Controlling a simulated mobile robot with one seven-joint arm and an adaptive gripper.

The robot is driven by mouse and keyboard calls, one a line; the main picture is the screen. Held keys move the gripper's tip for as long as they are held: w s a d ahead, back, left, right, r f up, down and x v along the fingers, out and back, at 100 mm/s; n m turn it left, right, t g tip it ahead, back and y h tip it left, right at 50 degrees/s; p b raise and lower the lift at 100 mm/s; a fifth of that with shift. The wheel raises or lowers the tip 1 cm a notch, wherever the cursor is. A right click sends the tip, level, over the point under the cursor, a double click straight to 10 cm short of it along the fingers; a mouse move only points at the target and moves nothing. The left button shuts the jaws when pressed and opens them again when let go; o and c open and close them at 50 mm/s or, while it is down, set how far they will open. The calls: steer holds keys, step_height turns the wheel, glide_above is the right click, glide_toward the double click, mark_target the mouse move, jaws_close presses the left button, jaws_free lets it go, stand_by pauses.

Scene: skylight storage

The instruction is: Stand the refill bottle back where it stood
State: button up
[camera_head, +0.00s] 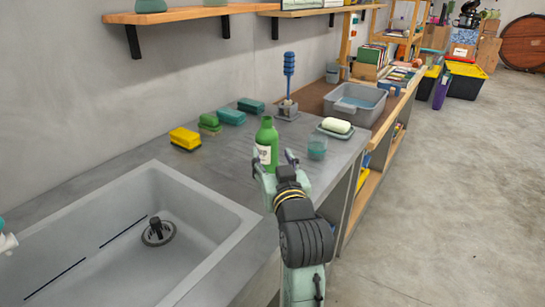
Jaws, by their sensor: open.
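The refill bottle (267,142) is green with a pale label and stands upright on the grey counter, to the right of the sink. My gripper (273,160) is open at the bottle's near side, with one finger at the left by the label and the other at the right. The bottle's lower part is partly hidden by my gripper. I cannot tell whether the fingers touch the bottle.
A glass (317,147) stands close to the right of my gripper. A soap dish with pale soap (336,126) and a holder with a blue brush (289,72) are behind. Several sponges, one yellow (185,137), lie left. The sink (120,240) opens at lower left.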

steer(key=shift+s+d, duration=0.15)
steer(key=shift+s, duration=0.4)
steer(key=shift+r, duration=0.15)
